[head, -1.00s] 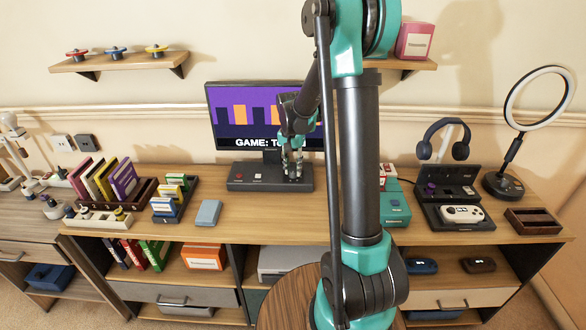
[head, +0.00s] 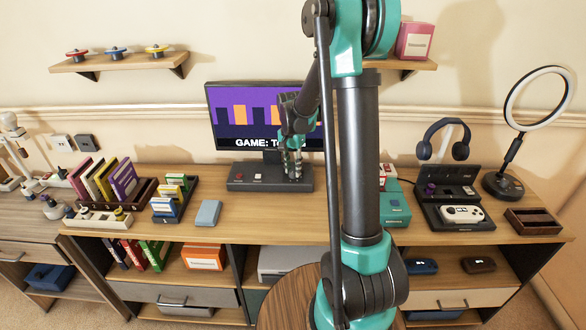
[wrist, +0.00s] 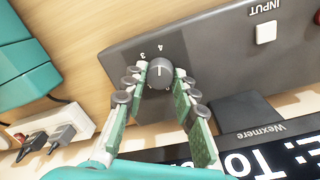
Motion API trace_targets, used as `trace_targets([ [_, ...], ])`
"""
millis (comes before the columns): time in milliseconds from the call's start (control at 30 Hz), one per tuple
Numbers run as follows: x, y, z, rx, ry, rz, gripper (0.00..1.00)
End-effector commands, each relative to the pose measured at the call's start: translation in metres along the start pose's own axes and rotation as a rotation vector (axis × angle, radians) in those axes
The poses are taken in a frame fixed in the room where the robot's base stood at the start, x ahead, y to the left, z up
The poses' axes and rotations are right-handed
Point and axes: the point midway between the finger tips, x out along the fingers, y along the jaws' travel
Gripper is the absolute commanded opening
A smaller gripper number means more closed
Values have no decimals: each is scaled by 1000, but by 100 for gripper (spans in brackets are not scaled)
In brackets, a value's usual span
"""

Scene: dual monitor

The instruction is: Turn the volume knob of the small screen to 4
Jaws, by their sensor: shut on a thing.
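One monitor (head: 230,122) shows in the head view, with a purple and orange picture and "GAME:" text. Its grey base panel (head: 245,186) has a red button, a white button and a knob at its right end. In the wrist view the round dark grey knob (wrist: 160,75) has a pale line, which points up in the picture, toward the printed 4; a 3 stands left of it. My gripper (wrist: 162,76) has its fingers closed on opposite sides of the knob. The other marks are hidden by the knob and fingers.
A white INPUT button (wrist: 265,32) sits on the same panel, away from the fingers. A power strip with plugs (wrist: 58,140) and a teal box (head: 394,205) are nearby. A dark stand with a white controller (head: 462,213) is farther right. My arm hides part of the desk.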

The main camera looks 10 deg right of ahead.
Motion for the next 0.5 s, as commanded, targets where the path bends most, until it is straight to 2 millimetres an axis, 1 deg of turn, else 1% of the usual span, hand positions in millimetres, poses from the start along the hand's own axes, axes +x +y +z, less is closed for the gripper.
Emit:
trace_targets([
  [33,0,0,0,0,1,-1,31],
  [167,0,0,0,0,0,-1,47],
  [200,0,0,0,0,0,-1,49],
  [500,-2,0,0,-1,0,0,49],
])
